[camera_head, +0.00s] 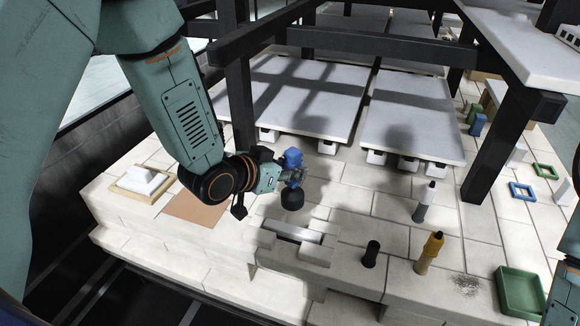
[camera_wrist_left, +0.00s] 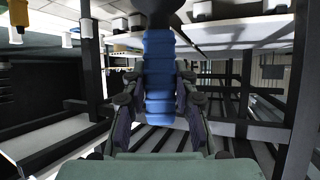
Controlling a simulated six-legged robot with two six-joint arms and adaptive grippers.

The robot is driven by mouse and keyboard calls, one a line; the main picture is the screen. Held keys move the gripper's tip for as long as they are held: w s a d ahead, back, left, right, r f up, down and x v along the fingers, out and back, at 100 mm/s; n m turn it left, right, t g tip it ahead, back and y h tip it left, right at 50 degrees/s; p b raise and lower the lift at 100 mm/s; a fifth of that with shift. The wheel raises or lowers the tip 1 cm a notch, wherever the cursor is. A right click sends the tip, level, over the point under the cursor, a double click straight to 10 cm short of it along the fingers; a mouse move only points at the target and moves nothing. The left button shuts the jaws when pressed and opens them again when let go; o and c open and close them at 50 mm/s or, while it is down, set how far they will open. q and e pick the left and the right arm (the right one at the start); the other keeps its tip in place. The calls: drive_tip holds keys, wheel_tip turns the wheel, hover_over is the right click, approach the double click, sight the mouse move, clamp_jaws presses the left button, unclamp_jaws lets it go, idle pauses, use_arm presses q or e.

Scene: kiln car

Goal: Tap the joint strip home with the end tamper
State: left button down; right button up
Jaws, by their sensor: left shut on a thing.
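My left gripper (camera_head: 290,176) is shut on the blue handle of the end tamper (camera_head: 292,158). The tamper's round black head (camera_head: 292,199) points down, and a gap to the strip below seems to show. In the left wrist view the ribbed blue handle (camera_wrist_left: 159,75) stands between the fingers of my left gripper (camera_wrist_left: 158,100), with the black head at the top edge. A pale strip (camera_head: 291,231), likely the joint strip, lies in a slot between the light blocks, just below the tamper. How deep it sits cannot be told. My right gripper is out of view.
A black cylinder (camera_head: 371,254), a yellow bottle (camera_head: 429,253) and a grey bottle with a white body (camera_head: 424,202) stand right of the strip. A green tray (camera_head: 520,292) lies front right. Dark posts (camera_head: 488,150) and white shelves (camera_head: 412,118) stand behind.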

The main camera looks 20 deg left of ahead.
sight(288, 185)
use_arm(q)
drive_tip(key=shift+f+b, duration=1.65)
drive_tip(key=shift+f, duration=0.8)
drive_tip(key=shift+p, duration=0.45)
